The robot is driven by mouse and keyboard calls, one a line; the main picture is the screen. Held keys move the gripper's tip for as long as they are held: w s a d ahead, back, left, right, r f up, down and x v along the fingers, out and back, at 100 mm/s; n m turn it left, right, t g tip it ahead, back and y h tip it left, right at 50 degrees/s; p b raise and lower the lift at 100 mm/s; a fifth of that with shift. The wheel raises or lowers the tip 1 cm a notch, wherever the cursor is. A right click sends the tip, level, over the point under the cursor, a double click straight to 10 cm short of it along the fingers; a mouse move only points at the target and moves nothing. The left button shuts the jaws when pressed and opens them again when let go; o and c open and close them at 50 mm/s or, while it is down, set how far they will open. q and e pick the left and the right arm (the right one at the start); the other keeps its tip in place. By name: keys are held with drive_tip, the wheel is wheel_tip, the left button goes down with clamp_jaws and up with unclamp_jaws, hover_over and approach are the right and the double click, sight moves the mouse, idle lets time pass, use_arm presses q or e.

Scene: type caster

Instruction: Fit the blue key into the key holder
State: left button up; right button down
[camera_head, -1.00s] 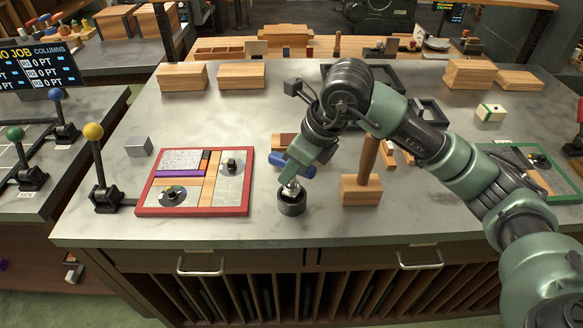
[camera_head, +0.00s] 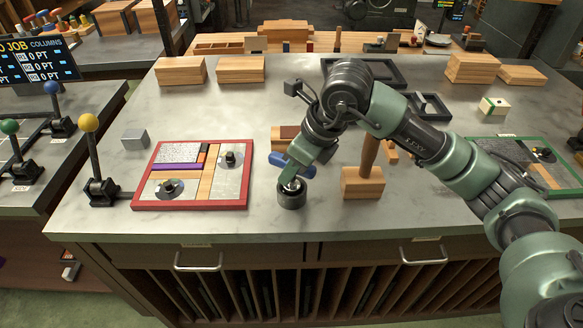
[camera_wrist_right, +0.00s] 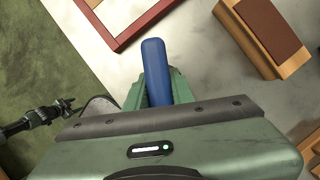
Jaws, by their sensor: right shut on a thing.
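My right gripper (camera_head: 293,166) is shut on the blue handle of the key (camera_head: 306,171) and points down. In the right wrist view the blue handle (camera_wrist_right: 155,62) sticks out between the green fingers (camera_wrist_right: 158,90). A short bit of the key's metal shaft shows below the handle, at the top opening of the key holder (camera_head: 291,198), a dark round cup on the grey table. The shaft's lower end is hidden, so I cannot tell how deep it sits. My left gripper is not in view.
A red-framed board (camera_head: 192,206) lies just left of the holder. A wooden block (camera_head: 363,184) with an upright handle stands close on the right. Brown wooden blocks (camera_head: 284,138) lie behind the gripper. The table's front edge is near.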

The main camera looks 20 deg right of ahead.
drive_tip(key=c, duration=1.1)
unclamp_jaws()
drive_tip(key=b+v, duration=0.1)
drive_tip(key=v, duration=0.6)
drive_tip(key=shift+s+r, duration=0.15)
drive_tip(key=shift+r, duration=0.2)
